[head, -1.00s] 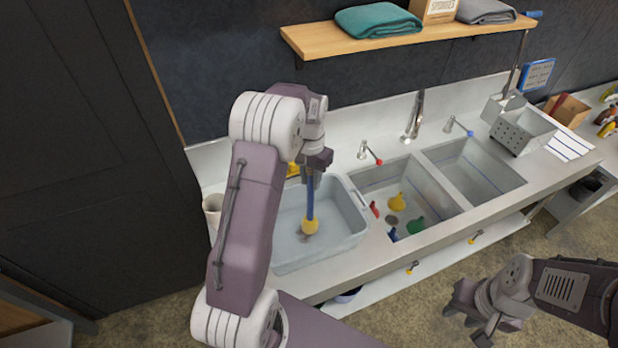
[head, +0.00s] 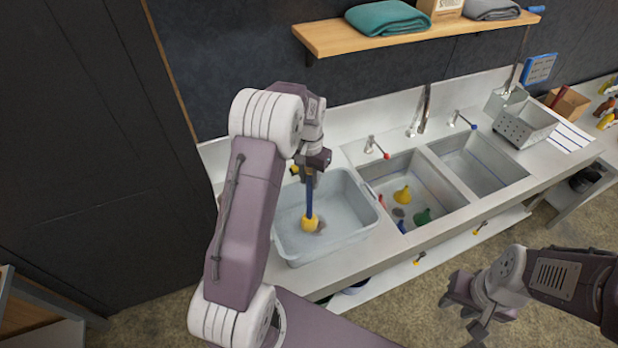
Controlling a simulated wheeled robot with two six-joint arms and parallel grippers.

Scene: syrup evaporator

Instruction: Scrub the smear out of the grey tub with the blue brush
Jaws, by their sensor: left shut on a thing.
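The grey tub (head: 360,228) sits on the counter left of the sink basins. My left gripper (head: 309,174) is shut on the blue brush (head: 309,201) by its handle, above the tub. The brush points down, and its yellow head (head: 309,223) is inside the tub, at or close to the floor. A brownish smear (head: 321,227) shows on the tub floor just right of the brush head; part of it may be hidden behind the head. My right gripper (head: 462,315) is low at the right, away from the counter, and looks open and empty.
Two sink basins lie right of the tub; the nearer one holds a yellow item (head: 402,195), a green item (head: 423,217) and others. A perforated metal box (head: 525,127) stands further right. A wooden shelf (head: 400,36) with folded cloths hangs above.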

